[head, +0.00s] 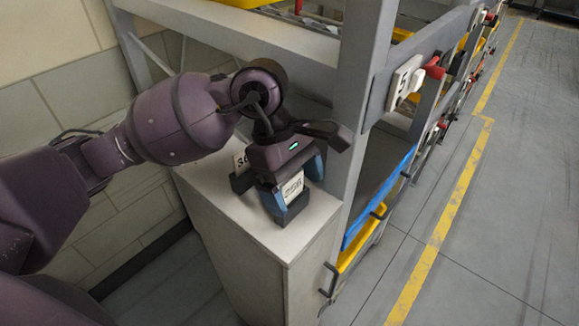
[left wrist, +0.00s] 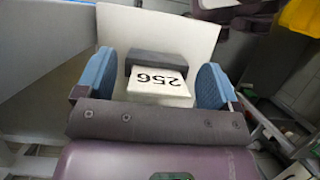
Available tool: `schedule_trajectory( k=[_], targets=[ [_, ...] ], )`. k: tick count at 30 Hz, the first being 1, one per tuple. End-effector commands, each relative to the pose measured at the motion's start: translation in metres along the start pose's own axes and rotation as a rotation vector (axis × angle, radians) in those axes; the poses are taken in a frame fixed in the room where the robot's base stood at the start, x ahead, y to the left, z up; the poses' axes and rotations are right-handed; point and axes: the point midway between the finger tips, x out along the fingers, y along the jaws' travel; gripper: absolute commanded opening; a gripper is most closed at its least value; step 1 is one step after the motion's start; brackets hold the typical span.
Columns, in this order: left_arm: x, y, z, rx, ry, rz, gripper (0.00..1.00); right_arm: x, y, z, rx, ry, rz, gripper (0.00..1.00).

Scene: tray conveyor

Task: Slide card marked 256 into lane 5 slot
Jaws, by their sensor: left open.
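The white card marked 256 (head: 292,187) stands in a dark block (head: 291,212) on top of a light grey cabinet. In the left wrist view the card (left wrist: 157,83) shows its number upside down, with the dark block (left wrist: 157,59) behind it. My left gripper (head: 295,184) is open, with one blue finger on each side of the card. In the left wrist view gaps show between the fingers (left wrist: 155,82) and the card. A white plate marked 5 (head: 404,83) is on the rack's front rail; its slot cannot be made out. My right gripper is not in view.
The cabinet top (head: 218,190) also carries another card (head: 240,161), partly hidden by my gripper. A grey rack post (head: 358,100) rises close to the right of my gripper. A red clip (head: 434,68) is beside the 5 plate. Blue and yellow trays fill the rack; open floor lies right.

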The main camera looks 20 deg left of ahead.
Motion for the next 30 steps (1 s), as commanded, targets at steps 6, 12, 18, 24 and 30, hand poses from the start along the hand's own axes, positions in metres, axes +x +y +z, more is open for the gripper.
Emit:
schedule_trajectory(
  k=[6, 12, 18, 24, 30],
  targets=[
    [0.0039, 0.0001, 0.0001, 0.0, 0.0, 0.001, 0.87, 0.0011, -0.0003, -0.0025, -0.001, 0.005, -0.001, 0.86],
    [0.0038, 0.0001, 0.0, 0.0, 0.0, 0.001, 0.81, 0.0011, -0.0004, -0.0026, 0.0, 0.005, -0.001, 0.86],
    [0.0037, 0.0, 0.0, 0.0, 0.0, 0.0, 0.5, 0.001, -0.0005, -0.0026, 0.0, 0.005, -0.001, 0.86],
    [0.0034, 0.0001, 0.0001, 0.0, 0.001, 0.001, 0.35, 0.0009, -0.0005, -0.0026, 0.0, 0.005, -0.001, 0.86],
    [0.0002, 0.0001, 0.0014, 0.0, 0.001, 0.002, 0.34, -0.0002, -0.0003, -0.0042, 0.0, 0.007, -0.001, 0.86]
  ],
)
